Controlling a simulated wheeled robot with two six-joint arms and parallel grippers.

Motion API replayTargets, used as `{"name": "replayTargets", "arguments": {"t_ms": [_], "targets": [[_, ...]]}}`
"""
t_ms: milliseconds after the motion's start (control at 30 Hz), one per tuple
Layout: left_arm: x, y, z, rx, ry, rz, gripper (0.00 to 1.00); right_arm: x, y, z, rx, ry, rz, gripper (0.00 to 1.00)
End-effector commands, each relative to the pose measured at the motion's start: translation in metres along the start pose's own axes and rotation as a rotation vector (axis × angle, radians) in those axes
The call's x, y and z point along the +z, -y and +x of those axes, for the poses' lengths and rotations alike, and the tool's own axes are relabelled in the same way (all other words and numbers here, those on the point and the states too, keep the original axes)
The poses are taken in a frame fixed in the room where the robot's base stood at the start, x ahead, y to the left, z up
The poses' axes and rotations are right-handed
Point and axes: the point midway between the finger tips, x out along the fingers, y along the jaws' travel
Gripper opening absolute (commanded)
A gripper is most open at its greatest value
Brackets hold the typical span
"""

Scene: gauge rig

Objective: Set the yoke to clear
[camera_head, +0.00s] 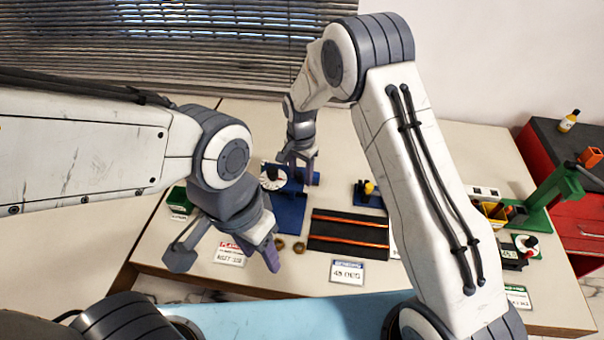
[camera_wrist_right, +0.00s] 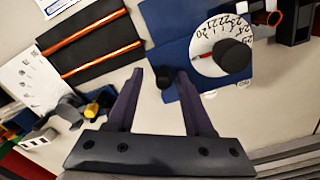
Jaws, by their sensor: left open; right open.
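A blue fixture (camera_head: 288,208) with a white numbered dial (camera_head: 273,177) stands at the back middle of the table. In the right wrist view the dial (camera_wrist_right: 207,38) carries a large black knob (camera_wrist_right: 234,57), and a small black knob (camera_wrist_right: 166,78) shows near the blue plate's edge. I cannot tell which part is the yoke, and no "clear" mark is readable. My right gripper (camera_head: 300,158) is open just behind the dial; its fingers (camera_wrist_right: 162,82) appear on either side of the small knob, contact unclear. My left gripper (camera_head: 224,258) is open and empty above the front left.
A black mat with orange rods (camera_head: 348,233) lies right of the fixture. A card reading 45 DEG (camera_head: 347,272) and a red-headed card (camera_head: 230,254) lie in front. A small blue block with a yellow part (camera_head: 368,190) and a green stand (camera_head: 550,195) are farther right.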

Motion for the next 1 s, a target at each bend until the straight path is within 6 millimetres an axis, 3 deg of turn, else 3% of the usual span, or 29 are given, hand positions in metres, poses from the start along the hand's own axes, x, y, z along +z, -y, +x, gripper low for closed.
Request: {"name": "replayTargets", "arguments": {"t_ms": [533, 700, 1000], "targets": [[0.001, 0.002, 0.022, 0.000, 0.000, 0.001, 0.50, -0.001, 0.000, -0.090, -0.003, -0.003, 0.002, 0.52], [0.001, 0.002, 0.023, 0.000, 0.000, 0.001, 0.50, -0.001, -0.001, -0.101, 0.000, -0.001, 0.002, 0.52], [0.001, 0.002, 0.022, 0.000, 0.000, 0.001, 0.50, -0.001, -0.001, -0.102, 0.000, 0.000, 0.002, 0.52]]}}
